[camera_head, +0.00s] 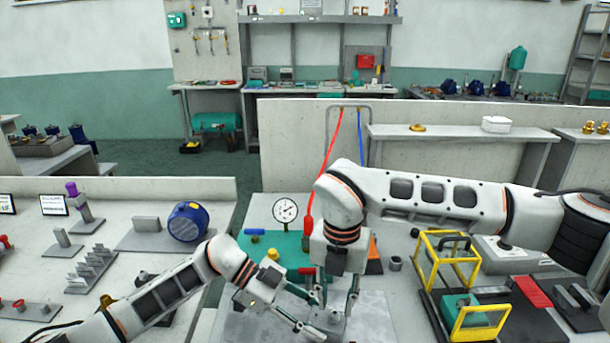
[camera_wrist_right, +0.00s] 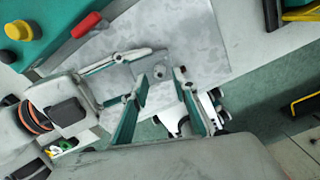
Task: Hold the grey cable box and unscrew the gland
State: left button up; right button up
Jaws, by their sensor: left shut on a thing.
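The grey cable box (camera_head: 327,318) is at the front middle of the bench, over a grey metal plate (camera_head: 262,325). It also shows in the right wrist view (camera_wrist_right: 158,93), between the fingers. My left gripper (camera_head: 312,312) comes in from the left, low over the plate, and is shut on the box. My right gripper (camera_head: 336,297) points down over the box from above. Its two fingers stand apart on either side of the box, so it looks open.
Behind the plate are a teal pump unit (camera_head: 262,243) with a gauge (camera_head: 285,210) and a red handle. A yellow-framed carrier (camera_head: 448,262) and a black mat with a red block stand right. A blue motor (camera_head: 188,222) and metal fixtures stand left.

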aim_at(335, 313)
jog(key=shift+f, duration=0.15)
dwell(0.4)
jog(key=shift+f, duration=1.5)
grip_shut()
